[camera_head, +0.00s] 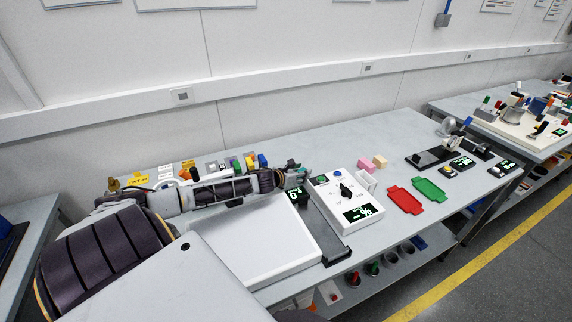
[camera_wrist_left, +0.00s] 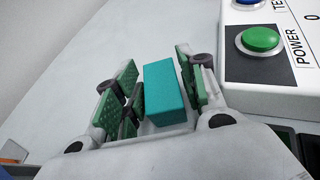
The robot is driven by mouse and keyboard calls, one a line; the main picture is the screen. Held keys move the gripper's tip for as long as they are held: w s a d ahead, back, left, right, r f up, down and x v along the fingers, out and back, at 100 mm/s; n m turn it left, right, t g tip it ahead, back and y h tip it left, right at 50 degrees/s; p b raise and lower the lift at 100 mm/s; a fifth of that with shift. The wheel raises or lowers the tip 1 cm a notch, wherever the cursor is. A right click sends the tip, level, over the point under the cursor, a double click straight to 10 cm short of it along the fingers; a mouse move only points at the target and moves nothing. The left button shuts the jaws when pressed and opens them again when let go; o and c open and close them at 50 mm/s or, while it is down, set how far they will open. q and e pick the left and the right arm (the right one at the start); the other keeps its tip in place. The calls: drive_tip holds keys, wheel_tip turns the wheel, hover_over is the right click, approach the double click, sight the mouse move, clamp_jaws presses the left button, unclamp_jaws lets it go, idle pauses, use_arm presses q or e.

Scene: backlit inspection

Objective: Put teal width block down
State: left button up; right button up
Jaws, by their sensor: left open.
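The teal width block (camera_wrist_left: 165,92) lies between the fingers of my left gripper (camera_wrist_left: 160,88) in the left wrist view. The gripper is open, with green pads on either side of the block. The right pad looks very close to the block, and a small gap shows on the left. I cannot tell whether either pad touches it. In the head view my left gripper (camera_head: 296,176) is over the table, just left of the white control box; the block cannot be made out clearly there. My right gripper is out of view.
The white control box (camera_head: 333,192) has a dial and a green button (camera_wrist_left: 261,40). A red tray (camera_head: 404,200) and a green tray (camera_head: 429,189) lie to its right. A white panel (camera_head: 262,245) lies in front; small coloured items stand behind my arm.

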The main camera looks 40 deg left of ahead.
use_arm(q)
drive_tip(key=shift+s+r, duration=0.15)
drive_tip(key=shift+s, duration=0.4)
drive_tip(key=shift+v, duration=1)
drive_tip(key=shift+p+v, duration=0.3)
drive_tip(key=shift+v, duration=2.25)
drive_tip(key=shift+p+v, duration=0.5)
drive_tip(key=shift+v, duration=0.45)
drive_tip(key=shift+s+r, duration=0.3)
drive_tip(key=shift+s, duration=0.25)
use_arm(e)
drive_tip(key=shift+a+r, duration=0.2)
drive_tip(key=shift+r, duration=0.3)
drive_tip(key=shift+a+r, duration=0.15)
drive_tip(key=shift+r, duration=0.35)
use_arm(q)
drive_tip(key=shift+s, duration=0.1)
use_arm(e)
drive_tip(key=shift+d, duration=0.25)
use_arm(q)
drive_tip(key=shift+o, duration=0.2)
drive_tip(key=shift+r, duration=0.1)
